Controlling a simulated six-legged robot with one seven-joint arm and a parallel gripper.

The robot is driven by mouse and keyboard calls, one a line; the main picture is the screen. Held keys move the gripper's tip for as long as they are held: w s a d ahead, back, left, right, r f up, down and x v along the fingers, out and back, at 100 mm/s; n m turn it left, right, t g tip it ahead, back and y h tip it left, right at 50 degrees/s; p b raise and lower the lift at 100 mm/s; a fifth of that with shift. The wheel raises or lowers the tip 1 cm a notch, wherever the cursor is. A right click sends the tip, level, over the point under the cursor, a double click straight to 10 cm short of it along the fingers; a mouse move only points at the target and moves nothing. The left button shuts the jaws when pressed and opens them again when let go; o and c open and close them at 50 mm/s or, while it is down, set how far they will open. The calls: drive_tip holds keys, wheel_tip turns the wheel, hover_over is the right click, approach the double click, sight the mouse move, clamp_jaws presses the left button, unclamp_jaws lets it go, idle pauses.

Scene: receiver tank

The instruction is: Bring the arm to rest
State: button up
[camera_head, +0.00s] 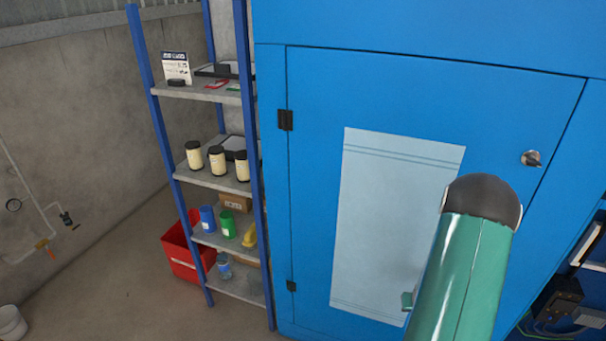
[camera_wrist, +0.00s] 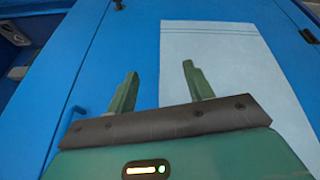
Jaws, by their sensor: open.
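My gripper (camera_wrist: 158,85) shows in the wrist view with its two green fingers apart and nothing between them. It is in front of a blue cabinet door (camera_wrist: 125,50) that carries a pale sheet (camera_wrist: 215,50). How far the fingertips are from the door I cannot tell. In the head view my green arm (camera_head: 462,275) rises at the lower right, in front of the blue cabinet door (camera_head: 315,160) and its pale sheet (camera_head: 390,220).
A dark knob (camera_head: 531,158) is on the door's right side. A blue-posted shelf (camera_head: 205,180) with canisters and bottles stands left of the cabinet. A red bin (camera_head: 183,250) is beside it. Dark equipment (camera_head: 560,303) is at the lower right. The floor at left is mostly clear.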

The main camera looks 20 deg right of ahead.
drive_tip(key=w+a+r+n, duration=0.1)
drive_tip(key=w+a+r, duration=0.2)
drive_tip(key=a+r, duration=0.45)
drive_tip(key=w+a+r+n+t, duration=0.1)
drive_tip(key=w+a+r, duration=0.3)
drive_tip(key=r, duration=0.6)
drive_tip(key=w+a+r+n, duration=0.1)
drive_tip(key=w+a+r, duration=0.1)
drive_tip(key=a+r, duration=0.6)
drive_tip(key=s+a+r+n+y, duration=0.1)
drive_tip(key=s+a+r, duration=0.6)
drive_tip(key=a, duration=0.3)
drive_tip(key=s+a+r+n+t+y, duration=0.1)
drive_tip(key=s+a+r+n+y, duration=0.1)
drive_tip(key=s+a+r, duration=0.5)
drive_tip(key=a+r, duration=0.1)
drive_tip(key=a, duration=0.3)
drive_tip(key=shift+s+a+r+y, duration=0.2)
drive_tip(key=shift+a+r+y, duration=0.05)
drive_tip(key=shift+r+y, duration=0.05)
